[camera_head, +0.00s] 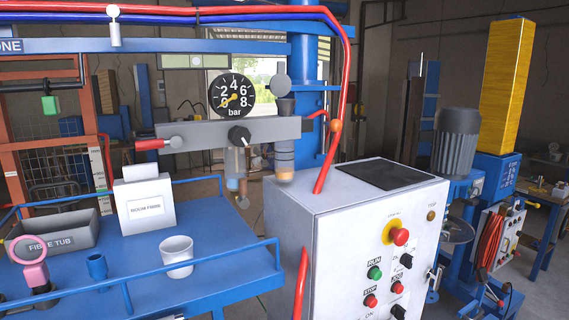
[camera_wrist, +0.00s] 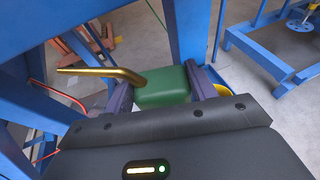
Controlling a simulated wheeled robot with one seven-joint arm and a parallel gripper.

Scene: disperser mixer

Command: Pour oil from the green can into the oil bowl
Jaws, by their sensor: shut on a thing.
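The green can (camera_wrist: 162,88) with a long brass spout (camera_wrist: 100,72) shows in the wrist view. My gripper (camera_wrist: 160,82) is shut on the can, one dark finger at each side of its body. The spout points to the left and looks roughly level. The floor shows beyond the can. A yellow rounded thing (camera_wrist: 222,90) is partly hidden behind the right finger, and I cannot tell what it is. I cannot make out the oil bowl in either view. Neither my gripper nor the can shows in the head view.
In the head view, a blue railed table (camera_head: 215,255) holds a white cup (camera_head: 176,256), a grey fibre tub (camera_head: 55,238) and a white box (camera_head: 145,207). A white control cabinet (camera_head: 335,245) stands right of it. Blue frame posts (camera_wrist: 189,35) stand close around the can.

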